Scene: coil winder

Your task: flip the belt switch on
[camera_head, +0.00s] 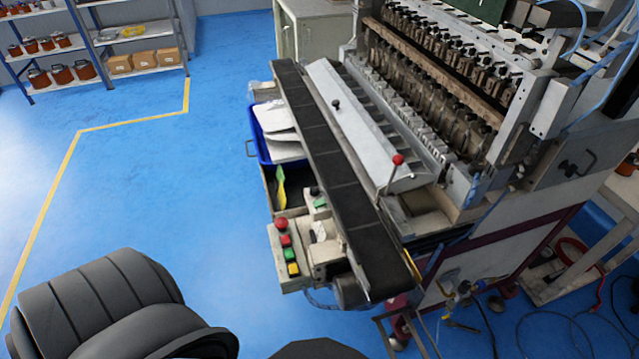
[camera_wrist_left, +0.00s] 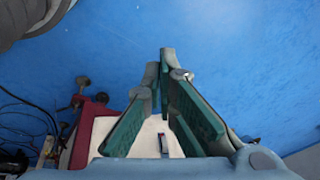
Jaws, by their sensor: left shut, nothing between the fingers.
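In the left wrist view my left gripper (camera_wrist_left: 164,76) has its teal-padded fingers drawn together at the tips, with nothing held. Beyond and between the fingers is a pale panel (camera_wrist_left: 145,138) with a small dark switch-like part (camera_wrist_left: 163,144) on it. I cannot tell for sure that this is the belt switch. In the head view the dark conveyor belt (camera_head: 325,160) runs along the coil winder's front. A control box (camera_head: 289,263) with red, green and yellow buttons sits by its near end. Neither gripper shows in the head view.
The coil winder (camera_head: 440,90) fills the right side. A blue bin (camera_head: 262,148) stands beside the belt. Cables (camera_head: 540,325) lie on the floor at the lower right. A dark red frame (camera_wrist_left: 92,120) borders the pale panel. Blue floor (camera_head: 180,180) is clear at left.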

